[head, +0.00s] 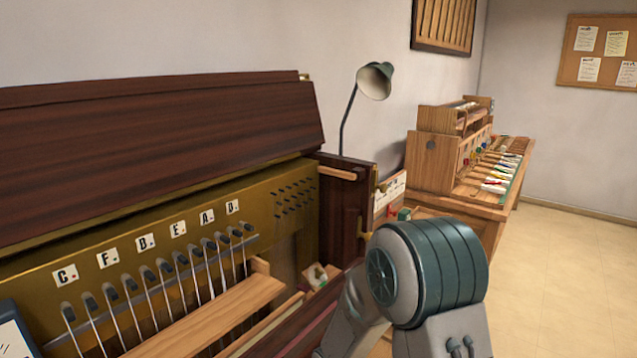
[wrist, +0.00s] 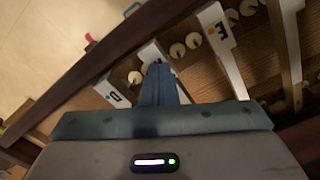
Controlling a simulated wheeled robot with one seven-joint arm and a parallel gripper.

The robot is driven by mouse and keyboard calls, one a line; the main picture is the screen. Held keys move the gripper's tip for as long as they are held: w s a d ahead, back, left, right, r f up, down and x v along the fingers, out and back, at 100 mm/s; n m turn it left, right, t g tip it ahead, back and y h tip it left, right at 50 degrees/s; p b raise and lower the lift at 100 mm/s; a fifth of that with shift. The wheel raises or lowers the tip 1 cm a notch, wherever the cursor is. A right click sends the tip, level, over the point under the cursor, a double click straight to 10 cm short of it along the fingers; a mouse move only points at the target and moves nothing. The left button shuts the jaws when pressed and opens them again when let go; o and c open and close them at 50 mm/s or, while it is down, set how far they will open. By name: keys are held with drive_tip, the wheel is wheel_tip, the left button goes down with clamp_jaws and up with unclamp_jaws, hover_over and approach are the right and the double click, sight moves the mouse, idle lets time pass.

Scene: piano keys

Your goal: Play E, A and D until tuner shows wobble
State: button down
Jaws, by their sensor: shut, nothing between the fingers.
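In the wrist view, my gripper (wrist: 158,72) is shut and empty, its fingertips over a white key (wrist: 149,52) whose label is hidden. I cannot tell whether they touch it. A white key marked E (wrist: 220,45) lies to the right, and one that seems marked D (wrist: 112,94) lies to the left. In the head view, the gold panel carries letter cards, among them E (head: 177,229), A (head: 207,216) and D (head: 232,207). My fingers and the keys are hidden there behind my arm and the wood. A dark-framed device (head: 12,335), cut off at lower left, may be the tuner; its reading is unclear.
A row of dark-headed levers (head: 150,275) stands below the cards. A wooden rail (head: 205,315) runs in front of them. A lamp (head: 374,82) stands behind the piano's right end.

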wheel_tip(320, 180, up, 10)
drive_tip(key=p, duration=0.7)
